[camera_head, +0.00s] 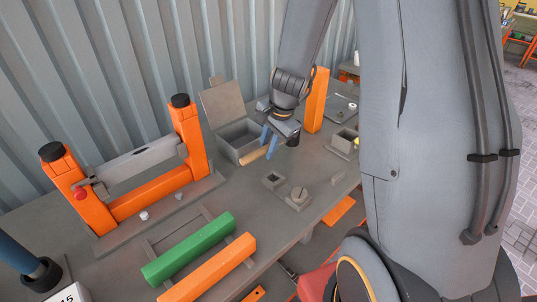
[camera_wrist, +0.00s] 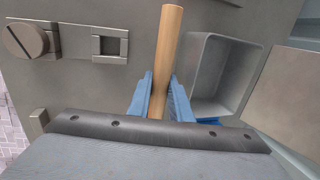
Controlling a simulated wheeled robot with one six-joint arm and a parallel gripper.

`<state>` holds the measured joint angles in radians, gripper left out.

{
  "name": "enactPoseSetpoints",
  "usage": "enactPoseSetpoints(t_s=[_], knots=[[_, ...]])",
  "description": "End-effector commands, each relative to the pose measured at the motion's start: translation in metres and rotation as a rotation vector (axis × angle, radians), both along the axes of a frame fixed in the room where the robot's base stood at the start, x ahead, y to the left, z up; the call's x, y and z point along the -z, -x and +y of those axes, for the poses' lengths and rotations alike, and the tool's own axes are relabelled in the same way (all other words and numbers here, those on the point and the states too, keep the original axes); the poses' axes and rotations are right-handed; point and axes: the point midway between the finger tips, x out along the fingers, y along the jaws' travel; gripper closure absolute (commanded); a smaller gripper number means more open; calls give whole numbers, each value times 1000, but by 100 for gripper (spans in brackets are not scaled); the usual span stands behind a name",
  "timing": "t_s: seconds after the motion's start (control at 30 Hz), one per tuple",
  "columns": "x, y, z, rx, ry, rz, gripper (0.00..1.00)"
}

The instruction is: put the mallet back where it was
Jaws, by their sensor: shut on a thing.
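The mallet shows as a tan wooden handle (camera_wrist: 168,45), clasped between the blue fingers of my gripper (camera_wrist: 161,78) in the wrist view. In the head view my gripper (camera_head: 269,142) is beside the open grey box, and the handle (camera_head: 254,155) sticks out at the box's front right edge. The mallet's head is not clear in either view; a dark round piece beside the gripper may be part of it. I cannot tell whether the handle touches the bench or the box.
The open-lidded grey box (camera_head: 235,151) stands on the grey bench (camera_head: 215,200). A square socket (camera_head: 273,180) and a round knob piece (camera_head: 299,196) lie in front. An orange post (camera_head: 316,100) stands behind. Green (camera_head: 190,250) and orange (camera_head: 212,270) bars lie at the front, with an orange-framed machine (camera_head: 150,205) left.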

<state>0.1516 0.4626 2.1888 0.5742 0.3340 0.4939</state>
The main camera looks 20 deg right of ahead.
Motion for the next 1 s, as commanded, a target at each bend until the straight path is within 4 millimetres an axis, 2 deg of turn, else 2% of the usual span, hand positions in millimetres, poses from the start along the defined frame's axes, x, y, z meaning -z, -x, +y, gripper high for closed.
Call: enactPoseSetpoints(t_s=[0.1,0.2,0.6,0.63,0.7,1.0], knots=[[19,0,0,0,-1,3,100],[26,0,0,0,0,2,100],[31,0,0,0,-1,0,100],[30,0,0,0,-1,1,76],[30,0,0,0,-1,1,65],[30,1,0,-1,-1,3,63]])
